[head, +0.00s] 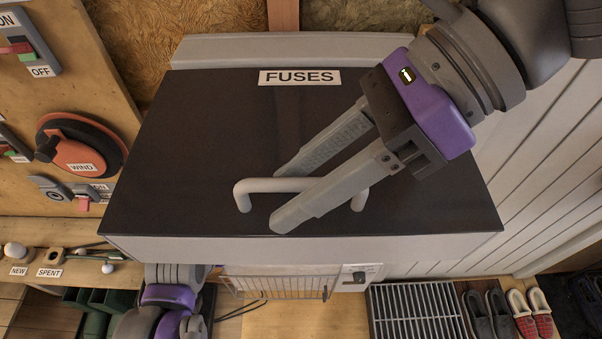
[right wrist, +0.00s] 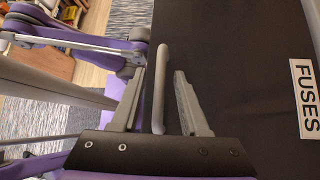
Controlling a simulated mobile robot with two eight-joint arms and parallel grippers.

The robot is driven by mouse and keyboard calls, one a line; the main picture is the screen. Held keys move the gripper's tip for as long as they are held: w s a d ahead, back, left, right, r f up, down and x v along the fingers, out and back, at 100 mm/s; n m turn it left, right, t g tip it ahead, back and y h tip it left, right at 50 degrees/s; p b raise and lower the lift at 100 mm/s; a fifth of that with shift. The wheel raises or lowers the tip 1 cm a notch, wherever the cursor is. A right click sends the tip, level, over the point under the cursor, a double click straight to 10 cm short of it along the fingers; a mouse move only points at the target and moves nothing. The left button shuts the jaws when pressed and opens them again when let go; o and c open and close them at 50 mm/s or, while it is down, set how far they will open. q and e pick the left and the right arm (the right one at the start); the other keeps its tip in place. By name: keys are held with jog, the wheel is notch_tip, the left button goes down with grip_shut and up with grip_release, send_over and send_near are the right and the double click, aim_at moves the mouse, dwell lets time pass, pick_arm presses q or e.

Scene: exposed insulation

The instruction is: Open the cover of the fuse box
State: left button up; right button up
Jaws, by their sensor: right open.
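The fuse box cover (head: 190,165) is a dark panel with a white "FUSES" label (head: 299,77), and it looks closed. A light grey bar handle (head: 243,194) stands near its lower front edge. My right gripper (head: 277,200) is open over the cover, and its fingers partly hide the handle. In the right wrist view the handle (right wrist: 160,85) lies between the two open fingers (right wrist: 158,90), nearer the left one. I cannot tell if either finger touches it. The label (right wrist: 304,95) shows at the right edge of that view. My left gripper cannot be made out.
A board at left carries a red "WIND" knob (head: 77,150) and switches (head: 30,50). Below the box are a wire basket (head: 280,286), a grey grate (head: 415,312) and slippers (head: 520,312). A shelf at lower left has "NEW" and "SPENT" labels (head: 49,272).

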jog(key=v, duration=1)
jog(key=shift+d+r+p, duration=0.25)
jog(key=shift+d+p, duration=0.05)
jog(key=shift+d, duration=0.05)
dwell(0.3)
